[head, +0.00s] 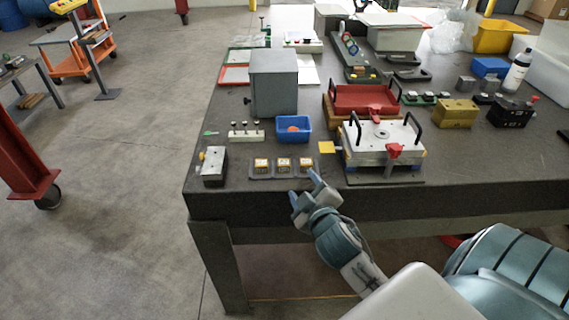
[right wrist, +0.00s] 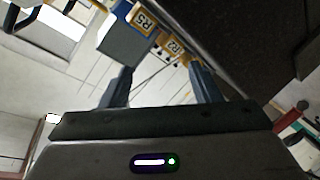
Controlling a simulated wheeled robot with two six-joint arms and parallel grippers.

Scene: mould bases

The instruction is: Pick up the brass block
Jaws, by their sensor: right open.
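The brass block (head: 456,113) is a yellow-gold block with dark holes in its top, standing on the right part of the dark table in the head view. My right gripper (head: 303,186) is open and empty at the table's front edge, well to the left of the block and nearer to me. Its two fingers also show apart in the right wrist view (right wrist: 160,78), with nothing between them. I cannot make out the brass block in the right wrist view. My left gripper is not in view.
A tray with three yellow-labelled pieces (head: 284,164) lies just beyond my right gripper. A silver mould base (head: 360,140) with black handles and a red mould plate (head: 362,100) stand between gripper and block. A black block (head: 510,113) is right of the brass block.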

